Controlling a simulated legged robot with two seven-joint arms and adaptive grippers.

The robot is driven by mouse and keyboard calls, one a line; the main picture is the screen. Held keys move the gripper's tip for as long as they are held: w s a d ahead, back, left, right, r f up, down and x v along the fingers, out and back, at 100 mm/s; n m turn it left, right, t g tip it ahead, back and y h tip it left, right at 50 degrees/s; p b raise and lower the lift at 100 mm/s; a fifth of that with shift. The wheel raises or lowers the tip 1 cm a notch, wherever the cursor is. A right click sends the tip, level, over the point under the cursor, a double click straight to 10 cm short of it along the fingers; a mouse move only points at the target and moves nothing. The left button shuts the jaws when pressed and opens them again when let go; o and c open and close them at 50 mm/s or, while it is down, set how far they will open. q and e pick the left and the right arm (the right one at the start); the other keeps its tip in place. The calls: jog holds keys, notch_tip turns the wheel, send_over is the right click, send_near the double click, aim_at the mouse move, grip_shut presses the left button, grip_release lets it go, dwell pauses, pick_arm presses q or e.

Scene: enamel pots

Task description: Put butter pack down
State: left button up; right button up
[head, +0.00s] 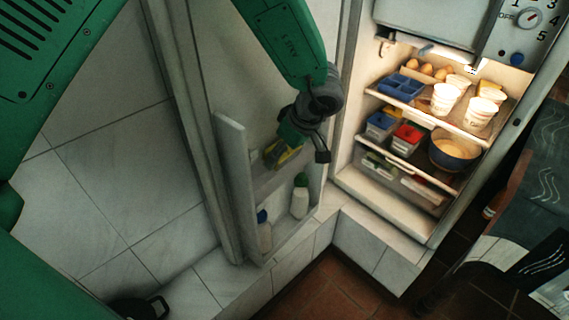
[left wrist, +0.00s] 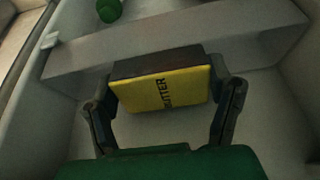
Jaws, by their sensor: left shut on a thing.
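The butter pack is a yellow block with dark lettering and a dark side. It shows in the left wrist view (left wrist: 165,88) between the two fingers of my left gripper (left wrist: 165,105), which is shut on it. In the head view, the butter pack (head: 281,156) is partly hidden behind my left gripper (head: 290,148), at the shelf on the inside of the open fridge door (head: 232,165). I cannot tell whether the pack touches the shelf. My right gripper is not in view.
Two bottles, one with a green cap (head: 300,197) and one with a blue cap (head: 264,232), stand in the lower door shelf. The lit fridge at right holds cups (head: 445,98), eggs, a blue bowl (head: 454,152) and containers. A dark pan (head: 138,307) is at bottom left.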

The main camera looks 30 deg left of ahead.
aim_at(285, 163)
pick_arm(q)
notch_tip(285, 163, down, 3)
jog(key=shift+s+r+b, duration=0.1)
jog(key=shift+r+b, duration=0.05)
jog(key=shift+b, duration=0.15)
jog(key=shift+o, duration=0.2)
jog(key=shift+f, duration=0.25)
jog(key=shift+a+f, duration=0.1)
jog(key=shift+a, duration=0.4)
jog(key=o, duration=1.6)
jog(key=shift+a+f, duration=0.1)
jog(key=shift+a, duration=0.1)
jog(key=shift+d, duration=0.1)
jog(key=p+v, duration=0.4)
jog(key=v, duration=0.8)
jog(key=shift+d+r, duration=0.25)
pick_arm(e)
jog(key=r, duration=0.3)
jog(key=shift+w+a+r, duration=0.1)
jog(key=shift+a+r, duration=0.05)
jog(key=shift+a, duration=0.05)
